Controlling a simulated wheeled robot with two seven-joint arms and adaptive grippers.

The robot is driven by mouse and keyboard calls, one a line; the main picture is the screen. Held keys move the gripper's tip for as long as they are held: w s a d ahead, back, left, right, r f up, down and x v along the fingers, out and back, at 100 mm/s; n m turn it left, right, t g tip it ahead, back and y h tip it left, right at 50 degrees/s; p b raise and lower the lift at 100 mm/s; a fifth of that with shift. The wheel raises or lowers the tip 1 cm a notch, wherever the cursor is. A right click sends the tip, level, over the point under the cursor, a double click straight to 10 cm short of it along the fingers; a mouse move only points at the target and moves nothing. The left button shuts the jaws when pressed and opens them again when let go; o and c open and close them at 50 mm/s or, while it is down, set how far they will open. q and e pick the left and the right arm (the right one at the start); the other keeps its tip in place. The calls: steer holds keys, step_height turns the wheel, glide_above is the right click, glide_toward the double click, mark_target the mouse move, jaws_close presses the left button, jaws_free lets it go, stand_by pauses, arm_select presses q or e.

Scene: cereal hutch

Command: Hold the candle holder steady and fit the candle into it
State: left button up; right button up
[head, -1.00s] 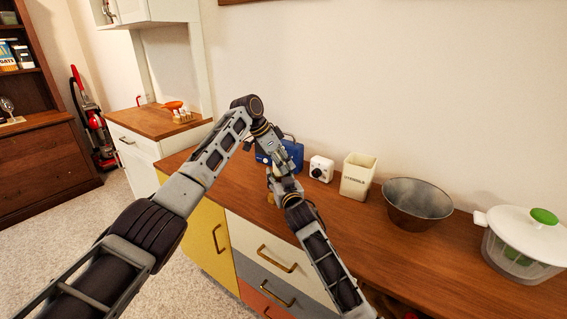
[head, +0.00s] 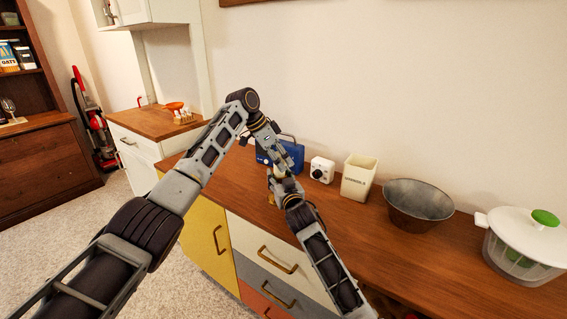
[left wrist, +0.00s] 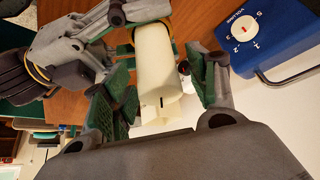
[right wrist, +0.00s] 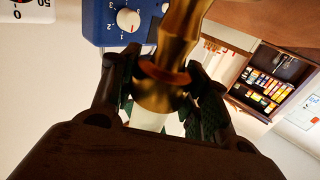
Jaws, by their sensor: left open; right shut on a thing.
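The brass candle holder (right wrist: 178,45) is held in my right gripper (right wrist: 165,100), which is shut on it; the right gripper also shows in the head view (head: 279,186). The white candle (left wrist: 158,75) has its wick end towards the left wrist camera and its other end at the right gripper. In the right wrist view the candle (right wrist: 149,117) lies in line with the holder's cup and appears to meet it; how deep it sits is hidden. My left gripper (left wrist: 163,105) is open, with a finger on each side of the candle.
A blue radio-like box (head: 292,152) with a dial stands behind the grippers. To its right on the wooden counter are a white timer-like cube (head: 321,170), a cream utensil jar (head: 358,178), a metal bowl (head: 418,203) and a salad spinner (head: 525,245).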

arm_select(q)
steer(key=v, duration=0.9)
steer(key=shift+r, duration=0.2)
steer(key=shift+a, duration=0.15)
stand_by(0.7)
arm_select(e)
steer(key=o, duration=1.3)
steer(key=shift+o, duration=0.2)
steer(key=shift+s, duration=0.1)
steer(key=shift+v, duration=5.9)
arm_select(q)
steer(key=shift+s+a+f, duration=0.1)
steer(key=shift+s, duration=0.1)
arm_select(e)
steer(key=shift+s+a, duration=0.15)
